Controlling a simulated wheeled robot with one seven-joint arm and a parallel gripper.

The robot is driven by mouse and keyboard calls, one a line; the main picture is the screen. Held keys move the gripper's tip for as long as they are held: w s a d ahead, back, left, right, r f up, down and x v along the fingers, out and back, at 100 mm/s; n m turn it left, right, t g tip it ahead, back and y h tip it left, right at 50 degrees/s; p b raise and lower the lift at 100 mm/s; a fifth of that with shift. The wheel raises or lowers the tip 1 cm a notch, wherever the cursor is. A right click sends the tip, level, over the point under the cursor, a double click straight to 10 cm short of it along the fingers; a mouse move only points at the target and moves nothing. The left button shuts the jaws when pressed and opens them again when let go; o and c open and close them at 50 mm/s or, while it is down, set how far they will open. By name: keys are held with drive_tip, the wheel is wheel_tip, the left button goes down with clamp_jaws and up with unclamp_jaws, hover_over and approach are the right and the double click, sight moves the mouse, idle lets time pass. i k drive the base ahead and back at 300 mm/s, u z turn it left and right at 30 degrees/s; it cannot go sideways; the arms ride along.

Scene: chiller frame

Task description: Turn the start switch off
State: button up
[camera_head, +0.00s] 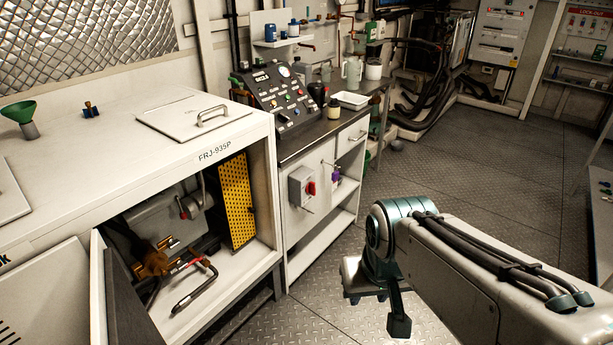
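A sloped dark control console (285,98) with a gauge and several buttons and knobs stands on the bench. On the cabinet front below it is a grey switch box (300,186) with a red rotary knob (311,188). A purple-handled part (336,174) sits to its right. The labels are too small to read, so I cannot tell which control is the start switch. My gripper (380,310) hangs over the floor to the right of and nearer than the cabinet, apart from the controls. Its fingers are partly hidden, and its opening cannot be made out.
A white chiller frame (214,155) marked FRJ-935P stands open at the left, with pipes and a yellow perforated panel (236,200) inside. A white tray (348,100) and bottles stand on the bench. The metal floor (450,160) to the right is largely clear.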

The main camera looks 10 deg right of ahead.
sight(310, 186)
drive_tip(key=z, duration=0.5)
drive_tip(key=k, duration=1.15)
drive_tip(key=z, duration=0.55)
drive_tip(key=i, duration=1.65)
drive_tip(key=u, duration=1.55)
drive_tip(key=i, duration=0.5)
drive_tip(key=u, duration=0.35)
